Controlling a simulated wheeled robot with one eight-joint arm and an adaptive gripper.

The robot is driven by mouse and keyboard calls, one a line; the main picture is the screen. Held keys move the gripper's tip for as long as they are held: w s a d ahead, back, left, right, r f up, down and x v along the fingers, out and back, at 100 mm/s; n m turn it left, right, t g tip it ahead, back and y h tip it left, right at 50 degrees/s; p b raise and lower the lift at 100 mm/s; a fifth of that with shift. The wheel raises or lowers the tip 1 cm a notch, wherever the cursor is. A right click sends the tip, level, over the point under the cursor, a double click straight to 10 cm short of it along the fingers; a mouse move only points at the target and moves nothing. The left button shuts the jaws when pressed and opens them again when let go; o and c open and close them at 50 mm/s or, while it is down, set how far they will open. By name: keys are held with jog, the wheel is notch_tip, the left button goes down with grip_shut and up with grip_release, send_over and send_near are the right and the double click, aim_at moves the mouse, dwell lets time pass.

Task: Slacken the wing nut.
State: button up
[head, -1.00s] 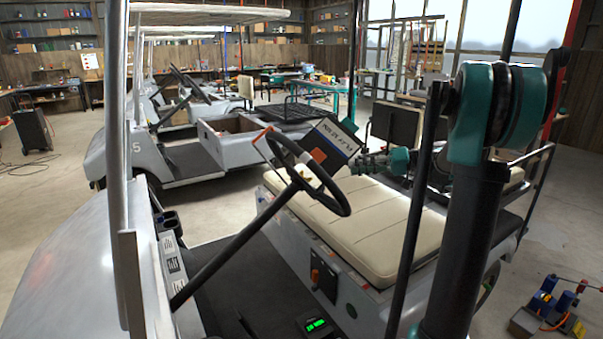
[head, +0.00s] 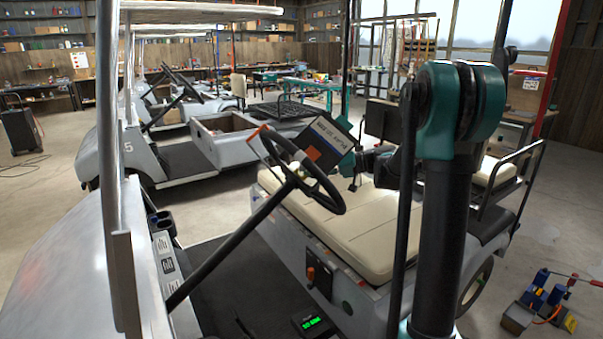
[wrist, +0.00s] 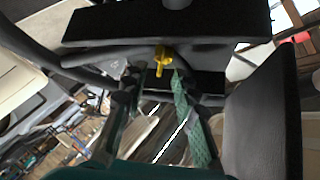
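The yellow wing nut (wrist: 162,55) shows in the wrist view, under a dark flat panel (wrist: 170,22). My gripper (wrist: 158,88) points towards it with its two fingers apart. The wing nut lies just beyond the fingertips, roughly between their lines, and nothing shows between the fingers. In the head view my gripper (head: 352,170) is beside the dark box with an orange patch (head: 325,142) behind the steering wheel (head: 302,172). I cannot make out the wing nut for certain in the head view.
The cart's pale bench seat (head: 345,235) lies below my gripper. A roof post (head: 404,215) stands close to my arm. Another cart (head: 225,150) is parked behind. A floor tool stand (head: 538,300) is at lower right, with open floor around it.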

jog(key=shift+x, duration=1.5)
grip_shut()
